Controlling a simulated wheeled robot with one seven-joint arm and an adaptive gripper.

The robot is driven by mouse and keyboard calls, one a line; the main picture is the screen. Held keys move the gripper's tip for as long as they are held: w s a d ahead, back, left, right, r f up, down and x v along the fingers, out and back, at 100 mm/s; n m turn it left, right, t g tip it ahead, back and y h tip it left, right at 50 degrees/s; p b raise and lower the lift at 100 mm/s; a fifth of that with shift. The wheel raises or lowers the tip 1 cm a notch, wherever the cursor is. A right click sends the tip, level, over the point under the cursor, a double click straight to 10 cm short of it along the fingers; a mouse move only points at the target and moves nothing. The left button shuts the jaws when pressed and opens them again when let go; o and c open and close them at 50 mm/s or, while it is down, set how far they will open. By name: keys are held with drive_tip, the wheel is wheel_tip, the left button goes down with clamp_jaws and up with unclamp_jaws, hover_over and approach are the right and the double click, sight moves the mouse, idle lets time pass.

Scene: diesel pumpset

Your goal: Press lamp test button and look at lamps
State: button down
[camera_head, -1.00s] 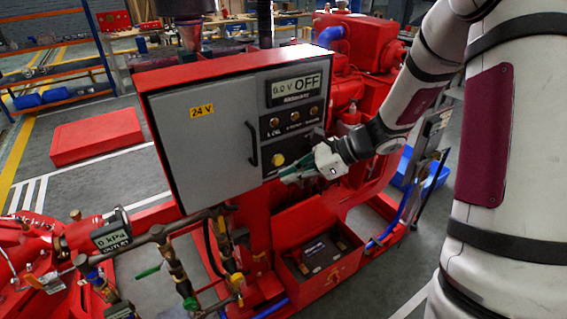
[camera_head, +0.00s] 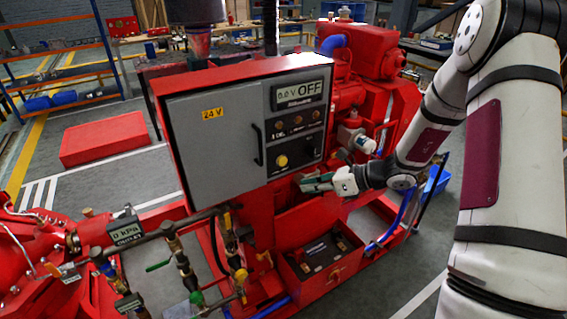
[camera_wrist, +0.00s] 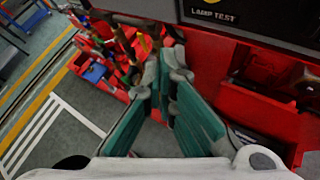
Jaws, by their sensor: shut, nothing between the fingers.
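The yellow lamp test button (camera_head: 282,160) sits low on the black panel of the red control box. The "LAMP TEST" label (camera_wrist: 213,15) shows at the top of the wrist view, with only a sliver of the button above it. A row of small lamps (camera_head: 297,120) is above the button; they look dim amber, and I cannot tell if any is lit. The display (camera_head: 299,94) above them reads 0.0 V OFF. My gripper (camera_head: 304,184) is shut and empty, below and right of the button, apart from it. Its teal finger pads (camera_wrist: 170,72) show in the wrist view.
A grey cabinet door (camera_head: 215,145) with a black handle (camera_head: 257,144) is left of the panel. Red engine parts (camera_head: 360,50) stand behind and right. A red open tray (camera_head: 318,255) lies below my gripper. Pipes and valves (camera_head: 183,262) are at lower left.

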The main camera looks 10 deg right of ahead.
sight(283, 161)
drive_tip(key=w+a+b, duration=0.2)
drive_tip(key=w+b, duration=0.1)
drive_tip(key=w, duration=0.5)
drive_tip(key=shift+a+b, duration=0.3)
drive_tip(key=shift+w, duration=0.15)
idle(1.1)
drive_tip(key=shift+w+a, duration=0.15)
drive_tip(key=shift+w, duration=0.1)
drive_tip(key=shift+w+a+b, duration=0.1)
drive_tip(key=shift+w+b, duration=0.25)
drive_tip(key=shift+w, duration=0.05)
idle(0.8)
drive_tip(key=shift+s, duration=0.15)
drive_tip(key=shift+s+d+p, duration=0.25)
drive_tip(key=shift+s+p, duration=0.2)
drive_tip(key=shift+s, duration=0.25)
